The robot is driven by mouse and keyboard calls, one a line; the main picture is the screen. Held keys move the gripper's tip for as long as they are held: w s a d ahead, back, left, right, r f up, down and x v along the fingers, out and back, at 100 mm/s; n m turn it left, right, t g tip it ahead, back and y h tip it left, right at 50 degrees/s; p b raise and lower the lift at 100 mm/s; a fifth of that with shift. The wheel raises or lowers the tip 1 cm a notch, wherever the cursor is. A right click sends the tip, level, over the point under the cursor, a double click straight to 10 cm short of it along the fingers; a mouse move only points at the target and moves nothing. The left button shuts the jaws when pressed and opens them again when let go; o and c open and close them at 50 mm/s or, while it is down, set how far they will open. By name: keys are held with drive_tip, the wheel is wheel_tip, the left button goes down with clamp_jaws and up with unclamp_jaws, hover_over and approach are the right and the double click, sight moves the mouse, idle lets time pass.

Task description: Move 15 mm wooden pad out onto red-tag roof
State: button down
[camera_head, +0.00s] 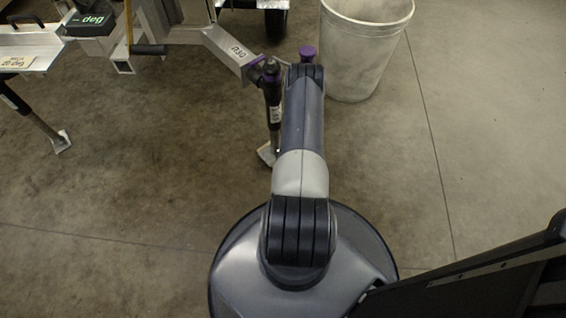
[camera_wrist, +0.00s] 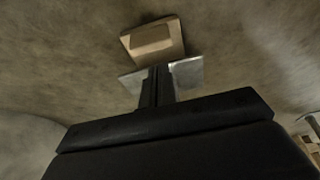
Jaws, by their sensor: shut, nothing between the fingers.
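A tan, wooden-looking pad (camera_wrist: 152,38) lies on the concrete floor in the upper middle of the wrist view. Its thickness cannot be read. A grey metal plate (camera_wrist: 188,72) shows beside it, on both sides of my fingers. My gripper (camera_wrist: 157,72) is shut and empty, its fingertips over the plate and close to the pad's near edge; contact cannot be told. In the head view, my gripper (camera_head: 277,148) points down at a small pale-tan piece (camera_head: 266,153) near the floor, partly hidden by my arm. I cannot make out a red-tag roof.
A trailer frame (camera_head: 232,52) and a wheel (camera_head: 276,22) stand at the top. A white bin (camera_head: 365,45) stands to the right of my arm. A labelled tray (camera_head: 25,50) and a dark box with green characters (camera_head: 92,18) are at upper left.

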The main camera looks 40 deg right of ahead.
drive_tip(key=shift+b+x, duration=1.3)
drive_tip(key=shift+x, duration=1.45)
